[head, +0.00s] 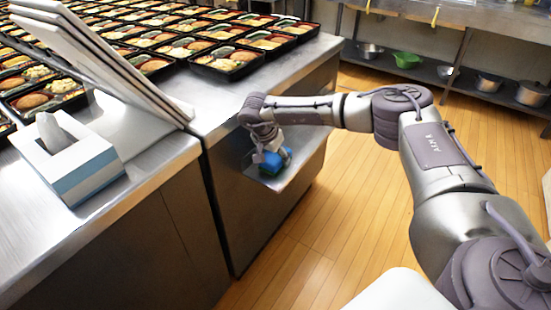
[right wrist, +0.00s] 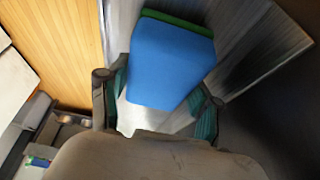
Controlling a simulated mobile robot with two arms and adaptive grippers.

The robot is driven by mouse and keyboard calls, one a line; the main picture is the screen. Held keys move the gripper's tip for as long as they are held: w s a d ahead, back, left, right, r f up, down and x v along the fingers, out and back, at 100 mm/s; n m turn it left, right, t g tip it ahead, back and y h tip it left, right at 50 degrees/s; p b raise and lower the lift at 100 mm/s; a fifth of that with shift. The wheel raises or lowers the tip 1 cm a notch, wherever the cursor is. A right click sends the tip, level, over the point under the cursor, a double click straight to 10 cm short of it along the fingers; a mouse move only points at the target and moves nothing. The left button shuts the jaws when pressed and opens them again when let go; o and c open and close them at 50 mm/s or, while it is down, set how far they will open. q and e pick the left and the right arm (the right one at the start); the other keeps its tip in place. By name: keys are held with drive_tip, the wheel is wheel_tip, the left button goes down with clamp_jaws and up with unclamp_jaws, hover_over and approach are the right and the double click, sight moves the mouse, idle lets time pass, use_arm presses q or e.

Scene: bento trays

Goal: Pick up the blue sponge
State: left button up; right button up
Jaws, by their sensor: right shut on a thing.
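The blue sponge (head: 268,164) has a green layer on one side. It is at a small metal shelf (head: 296,173) on the side of the steel counter. My right gripper (head: 275,151) reaches down to it and is shut on it. In the right wrist view the sponge (right wrist: 172,62) stands out between the two teal-padded fingers of the gripper (right wrist: 160,98). I cannot tell whether the sponge still touches the shelf. My left gripper is not in view.
The steel counter (head: 212,104) holds many filled bento trays (head: 226,61). A tissue box (head: 68,160) and leaning white boards (head: 105,62) stand at the left. Pots and a green bowl (head: 406,59) sit on a low shelf at the back. The wooden floor (head: 350,210) is clear.

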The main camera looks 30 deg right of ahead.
drive_tip(key=r, duration=0.3)
drive_tip(key=s+r+p, duration=0.1)
drive_tip(key=shift+s+d+r, duration=0.1)
drive_tip(key=shift+d+r, duration=0.2)
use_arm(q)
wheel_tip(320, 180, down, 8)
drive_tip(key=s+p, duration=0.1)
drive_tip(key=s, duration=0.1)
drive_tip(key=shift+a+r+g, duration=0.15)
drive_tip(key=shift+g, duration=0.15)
use_arm(e)
drive_tip(key=s+d+r, duration=0.3)
drive_tip(key=s+r, duration=0.3)
drive_tip(key=s, duration=0.3)
drive_tip(key=shift+s+d, duration=0.35)
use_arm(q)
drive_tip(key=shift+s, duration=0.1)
